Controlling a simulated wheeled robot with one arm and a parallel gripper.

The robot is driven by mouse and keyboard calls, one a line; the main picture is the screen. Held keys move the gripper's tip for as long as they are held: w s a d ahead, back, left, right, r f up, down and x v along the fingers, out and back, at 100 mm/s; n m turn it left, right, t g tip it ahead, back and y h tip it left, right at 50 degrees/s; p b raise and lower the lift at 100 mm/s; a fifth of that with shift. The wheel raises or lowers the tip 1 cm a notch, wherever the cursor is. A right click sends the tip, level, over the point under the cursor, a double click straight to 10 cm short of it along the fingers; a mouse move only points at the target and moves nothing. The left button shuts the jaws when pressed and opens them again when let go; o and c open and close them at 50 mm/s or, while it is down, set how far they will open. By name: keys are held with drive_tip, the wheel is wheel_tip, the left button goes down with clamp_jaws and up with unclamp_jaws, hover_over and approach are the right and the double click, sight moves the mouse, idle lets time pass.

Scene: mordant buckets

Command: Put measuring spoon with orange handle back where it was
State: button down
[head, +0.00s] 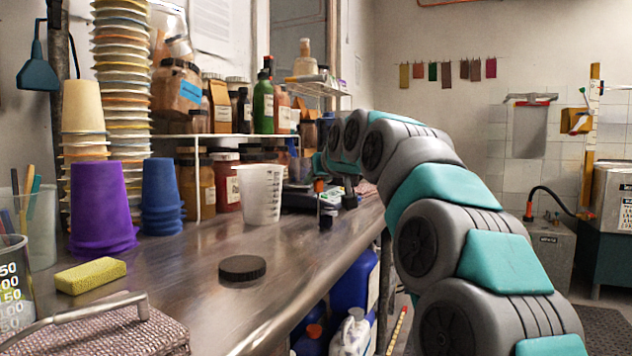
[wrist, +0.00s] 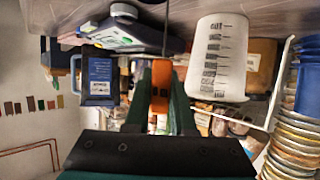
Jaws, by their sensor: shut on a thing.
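The measuring spoon's orange handle (wrist: 161,78) sits between the two teal fingers of my gripper (wrist: 161,90) in the wrist view, and the gripper is shut on it. The spoon's bowl cannot be made out. In the head view, my gripper (head: 319,170) is at the far part of the bench, pointing down, with a small orange patch of the handle (head: 319,185) at its tip. It is right of the white measuring beaker (head: 262,196), near a dark scale (head: 296,198). Whether the spoon touches anything cannot be told.
The metal bench (head: 190,272) holds a black lid (head: 242,268), a yellow sponge (head: 90,275), purple cups (head: 100,205) and blue cups (head: 161,200). Shelves of jars stand behind. The beaker also shows close by in the wrist view (wrist: 218,60). The bench's middle front is fairly clear.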

drive_tip(key=shift+f, duration=0.15)
drive_tip(key=c, duration=0.8)
unclamp_jaws()
drive_tip(key=shift+o, duration=0.2)
drive_tip(key=v, duration=1.2)
